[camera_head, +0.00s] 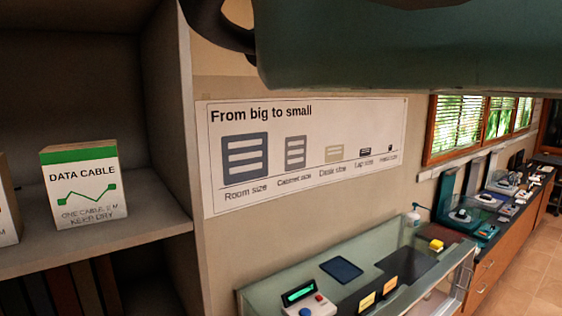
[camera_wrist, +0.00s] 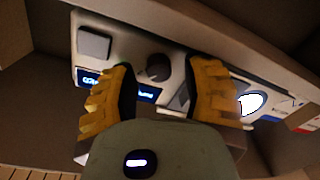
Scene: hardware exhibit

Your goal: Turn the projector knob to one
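In the wrist view a pale device, which looks like the projector (camera_wrist: 122,42), has a dark round knob (camera_wrist: 158,67) near its middle. Blue lit displays (camera_wrist: 90,79) sit below and left of the knob, their text too blurred to read. A bright round lens (camera_wrist: 251,102) shows at the right. My gripper (camera_wrist: 161,72) has orange fingers spread apart, with the knob showing in the gap between the tips. I cannot tell whether they touch it. The knob's setting cannot be read. The head view shows neither the projector nor the gripper fingers.
A grey square piece (camera_wrist: 94,43) sits left of the knob. A shelf (camera_head: 120,238) at left in the head view holds a data cable box (camera_head: 84,186). A glass display case (camera_head: 272,291) with devices and a wall poster (camera_head: 300,190) are to the right. Floor (camera_head: 530,265) shows far right.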

